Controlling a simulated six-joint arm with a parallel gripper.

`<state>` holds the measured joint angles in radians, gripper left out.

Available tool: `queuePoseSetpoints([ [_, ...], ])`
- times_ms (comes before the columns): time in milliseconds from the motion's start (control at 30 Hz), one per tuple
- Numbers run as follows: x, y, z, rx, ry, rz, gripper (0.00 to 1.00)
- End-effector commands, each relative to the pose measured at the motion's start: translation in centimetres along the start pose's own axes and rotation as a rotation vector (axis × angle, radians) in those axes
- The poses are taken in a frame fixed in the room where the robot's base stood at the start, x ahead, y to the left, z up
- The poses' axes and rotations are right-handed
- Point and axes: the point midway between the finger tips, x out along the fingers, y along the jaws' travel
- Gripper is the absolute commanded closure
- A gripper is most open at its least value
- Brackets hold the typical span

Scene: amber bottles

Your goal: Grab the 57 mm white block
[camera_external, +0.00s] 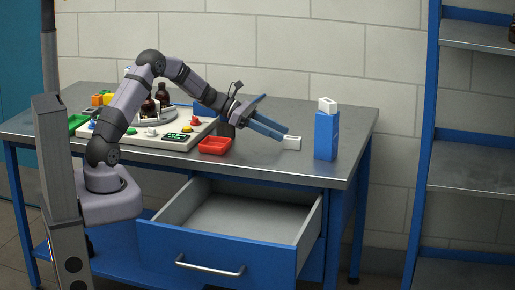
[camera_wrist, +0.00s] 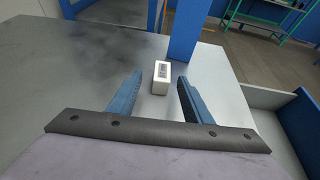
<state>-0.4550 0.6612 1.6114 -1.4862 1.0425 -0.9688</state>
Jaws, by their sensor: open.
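A small white block (camera_external: 292,142) lies on the grey table near its front edge, just past my fingertips. In the wrist view the white block (camera_wrist: 161,78) shows a dark marking on top and appears between the two blue fingers, close to the tip line. My gripper (camera_external: 279,134) is open, tilted down to the right, with nothing held; it also shows in the wrist view (camera_wrist: 160,80). A second white block (camera_external: 327,105) sits on top of an upright blue box (camera_external: 326,138) to the right. I cannot tell the blocks' sizes in millimetres.
A red tray (camera_external: 215,145) stands left of my gripper. A pale board (camera_external: 178,142) with coloured parts and amber bottles (camera_external: 149,106) is further left. The blue drawer (camera_external: 219,255) below the table is pulled open. The blue box (camera_wrist: 185,35) rises just beyond the block.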

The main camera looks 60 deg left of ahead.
Motion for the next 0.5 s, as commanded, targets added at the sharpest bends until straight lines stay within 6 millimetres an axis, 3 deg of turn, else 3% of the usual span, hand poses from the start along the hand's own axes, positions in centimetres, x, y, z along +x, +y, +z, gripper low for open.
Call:
queuePoseSetpoints([
  [333,1.4,-0.1,0.0,0.001,0.001,-0.001,0.55],
  [500,3.1,-0.4,-0.1,0.002,0.002,-0.003,0.55],
])
